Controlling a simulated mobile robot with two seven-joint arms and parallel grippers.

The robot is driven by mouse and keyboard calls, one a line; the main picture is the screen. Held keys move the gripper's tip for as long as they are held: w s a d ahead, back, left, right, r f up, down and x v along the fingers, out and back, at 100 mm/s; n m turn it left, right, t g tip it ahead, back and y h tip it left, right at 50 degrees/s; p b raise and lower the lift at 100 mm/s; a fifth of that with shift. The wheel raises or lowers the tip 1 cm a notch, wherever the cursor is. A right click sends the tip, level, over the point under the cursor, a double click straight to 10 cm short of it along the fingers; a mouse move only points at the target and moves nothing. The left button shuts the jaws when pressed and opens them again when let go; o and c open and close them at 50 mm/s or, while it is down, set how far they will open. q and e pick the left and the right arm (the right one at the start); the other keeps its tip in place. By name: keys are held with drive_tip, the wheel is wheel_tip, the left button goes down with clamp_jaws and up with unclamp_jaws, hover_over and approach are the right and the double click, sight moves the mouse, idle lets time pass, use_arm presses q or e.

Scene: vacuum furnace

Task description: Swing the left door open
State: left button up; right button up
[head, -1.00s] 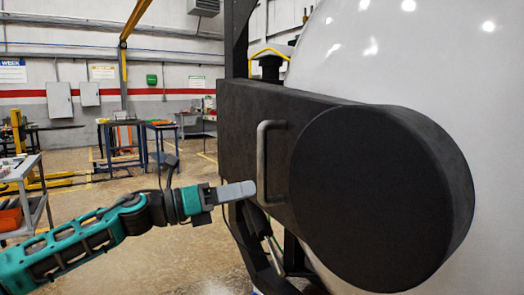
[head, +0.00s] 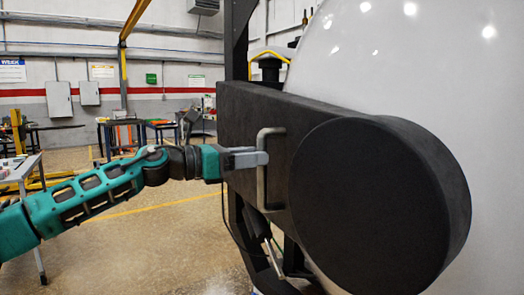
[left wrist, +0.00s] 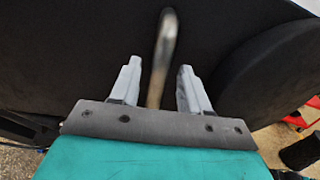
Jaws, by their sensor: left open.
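The left door is a large white rounded shell (head: 390,70) with a black arm and round black cover (head: 365,205) on its front. A grey metal bar handle (head: 262,190) stands upright on the black arm. My left gripper (head: 262,159) is at the handle's upper part, its fingers pointing right. In the left wrist view, the open fingers (left wrist: 157,90) stand on either side of the handle (left wrist: 164,55), with gaps to both. The handle runs between them, and neither finger appears to press on it. My right gripper is not in view.
A black upright frame post (head: 236,50) stands behind the black arm, with struts (head: 262,255) below. A grey cart (head: 25,175) stands at the far left. Workbenches (head: 125,125) are at the back. The floor between is mostly clear.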

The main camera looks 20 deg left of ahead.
use_arm(q)
drive_tip(key=shift+x, duration=1.4)
drive_tip(key=shift+c, duration=0.2)
clamp_jaws()
